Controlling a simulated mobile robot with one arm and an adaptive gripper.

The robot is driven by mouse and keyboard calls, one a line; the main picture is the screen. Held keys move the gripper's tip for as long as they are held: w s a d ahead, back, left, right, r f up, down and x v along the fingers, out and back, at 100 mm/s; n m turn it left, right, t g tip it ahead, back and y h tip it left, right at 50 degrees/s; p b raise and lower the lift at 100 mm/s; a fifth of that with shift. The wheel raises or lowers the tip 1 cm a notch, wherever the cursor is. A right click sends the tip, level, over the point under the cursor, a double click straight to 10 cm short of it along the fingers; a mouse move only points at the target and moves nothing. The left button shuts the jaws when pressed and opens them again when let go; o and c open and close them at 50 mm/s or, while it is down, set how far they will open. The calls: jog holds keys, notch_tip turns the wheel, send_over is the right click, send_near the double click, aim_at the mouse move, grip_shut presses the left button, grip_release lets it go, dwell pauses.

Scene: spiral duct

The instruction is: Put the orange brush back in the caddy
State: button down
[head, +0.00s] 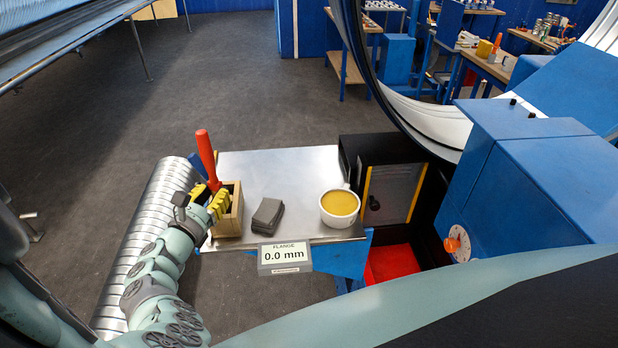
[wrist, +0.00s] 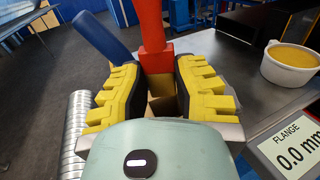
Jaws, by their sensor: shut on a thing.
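The orange brush (head: 206,155) stands nearly upright, with its red-orange handle pointing up, at the left end of the metal table. It also shows in the wrist view (wrist: 152,35). My gripper (head: 217,199) has its yellow pads (wrist: 158,70) on both sides of the brush and is shut on it. The caddy (head: 229,220) is an open wooden box on the table's left front corner, right at my gripper.
A blue handle (wrist: 100,38) leans left of the brush. Grey pads (head: 266,215) and a white cup of yellow stuff (head: 339,205) stand right of the caddy. A display (head: 285,257) reads 0.0 mm. A silver spiral duct (head: 135,245) runs left of the table (head: 270,170).

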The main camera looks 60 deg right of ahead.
jog(key=shift+f+b, duration=0.55)
jog(key=shift+f, duration=0.05)
jog(key=c, duration=0.8)
grip_release()
jog(key=shift+c, duration=0.2)
jog(key=shift+r, duration=0.15)
jog(key=shift+r+p, duration=0.65)
jog(key=shift+p, duration=0.1)
jog(key=b+v, duration=0.4)
jog(key=v, duration=0.8)
